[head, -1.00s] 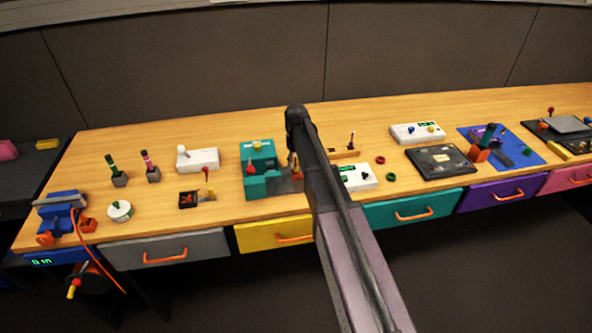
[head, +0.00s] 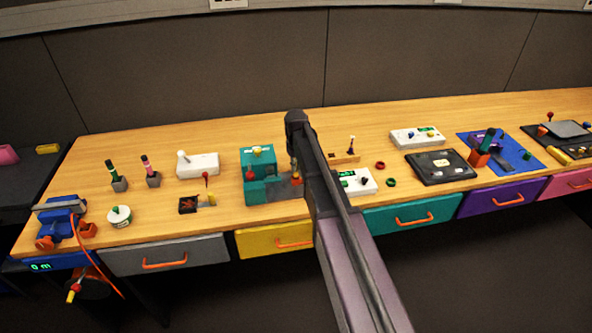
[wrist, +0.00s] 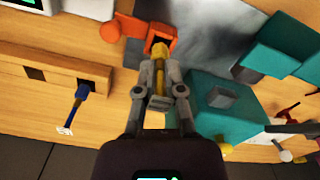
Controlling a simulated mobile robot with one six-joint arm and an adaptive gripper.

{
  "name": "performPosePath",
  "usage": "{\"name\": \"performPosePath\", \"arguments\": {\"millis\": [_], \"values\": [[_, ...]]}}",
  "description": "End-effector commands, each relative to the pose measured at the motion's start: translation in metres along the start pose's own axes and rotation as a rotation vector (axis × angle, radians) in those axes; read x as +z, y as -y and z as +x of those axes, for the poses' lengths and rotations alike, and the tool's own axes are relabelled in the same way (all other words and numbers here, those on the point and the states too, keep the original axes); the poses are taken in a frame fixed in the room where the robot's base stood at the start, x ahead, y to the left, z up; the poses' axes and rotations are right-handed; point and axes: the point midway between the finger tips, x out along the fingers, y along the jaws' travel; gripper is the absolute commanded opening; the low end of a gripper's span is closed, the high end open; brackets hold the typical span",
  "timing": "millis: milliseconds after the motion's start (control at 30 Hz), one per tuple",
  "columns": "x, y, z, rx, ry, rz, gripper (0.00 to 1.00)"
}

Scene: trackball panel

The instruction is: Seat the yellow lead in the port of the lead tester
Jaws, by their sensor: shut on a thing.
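My gripper (wrist: 159,92) is shut on the yellow lead (wrist: 159,58) in the wrist view. The lead's far end is at the dark opening of an orange block (wrist: 166,33), which looks like the port. I cannot tell how deep the end sits. In the head view my gripper (head: 295,165) is small and partly hidden by my arm, just above the orange block (head: 297,181). A white box with a green display (head: 355,181) stands right of it; its corner shows at the wrist view's top left (wrist: 35,6). I cannot tell which unit is the lead tester.
A teal unit (head: 259,157) stands close to the left of my gripper; its teal block (wrist: 205,105) is beside my fingers. A wooden rack (wrist: 50,75) holds a blue-handled piece (wrist: 83,90). A grey plate (wrist: 215,45) lies near the orange block.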

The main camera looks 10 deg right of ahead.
Motion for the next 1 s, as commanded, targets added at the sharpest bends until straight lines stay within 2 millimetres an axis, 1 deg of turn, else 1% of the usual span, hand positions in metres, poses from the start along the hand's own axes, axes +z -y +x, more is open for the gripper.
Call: {"name": "performPosePath", "arguments": {"millis": [267, 467, 667, 733, 1000], "values": [[0.0, 0.0, -0.008, 0.0, 0.0, 0.0, 0.0], [0.0, 0.0, -0.022, 0.0, 0.0, 0.0, 0.0], [0.0, 0.0, -0.04, 0.0, 0.0, 0.0, 0.0], [0.018, 0.007, -0.038, 0.0, 0.0, 0.0, 0.0], [0.077, 0.031, -0.043, 0.0, 0.0, 0.0, 0.0]]}}
